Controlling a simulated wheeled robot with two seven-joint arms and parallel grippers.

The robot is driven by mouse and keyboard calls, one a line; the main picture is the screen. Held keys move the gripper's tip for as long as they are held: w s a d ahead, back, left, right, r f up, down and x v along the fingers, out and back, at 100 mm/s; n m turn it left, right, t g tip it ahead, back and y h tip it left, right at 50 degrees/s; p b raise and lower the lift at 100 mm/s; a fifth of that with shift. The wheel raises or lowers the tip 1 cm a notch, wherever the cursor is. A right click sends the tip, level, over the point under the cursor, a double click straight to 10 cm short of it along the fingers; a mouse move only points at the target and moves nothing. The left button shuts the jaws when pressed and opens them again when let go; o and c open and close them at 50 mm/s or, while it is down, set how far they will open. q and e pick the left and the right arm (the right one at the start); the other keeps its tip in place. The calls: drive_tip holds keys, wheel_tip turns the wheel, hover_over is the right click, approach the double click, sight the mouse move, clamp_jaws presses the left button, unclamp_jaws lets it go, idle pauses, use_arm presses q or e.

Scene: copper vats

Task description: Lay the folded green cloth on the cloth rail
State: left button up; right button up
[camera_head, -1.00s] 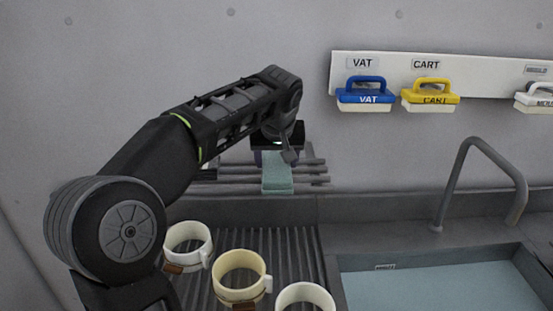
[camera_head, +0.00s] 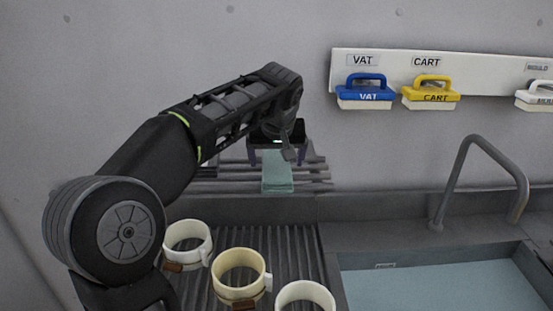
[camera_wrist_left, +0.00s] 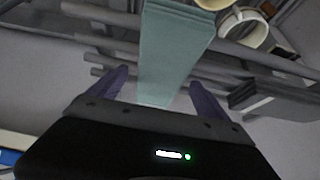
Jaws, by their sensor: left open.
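The folded green cloth (camera_head: 277,172) lies across the grey bars of the cloth rail (camera_head: 316,176) on the back wall. In the left wrist view the cloth (camera_wrist_left: 172,50) rests over several bars of the rail (camera_wrist_left: 105,50). My left gripper (camera_head: 280,158) is open above and behind the cloth, near the wall. In the left wrist view its two purple fingers (camera_wrist_left: 158,90) stand apart on either side of the cloth, with a gap on each side. My right gripper is out of view.
Several cream cups (camera_head: 238,272) stand on the ribbed drainer (camera_head: 300,250) below the rail. A sink (camera_head: 440,285) with a grey tap (camera_head: 462,175) is at right. A wall board (camera_head: 400,68) holds a blue brush (camera_head: 365,92) and a yellow brush (camera_head: 430,92).

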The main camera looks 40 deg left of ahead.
use_arm(q)
drive_tip(key=b+v, duration=0.1)
drive_tip(key=v, duration=0.6)
drive_tip(key=shift+d+r, duration=0.1)
drive_tip(key=shift+r, duration=0.05)
idle(0.3)
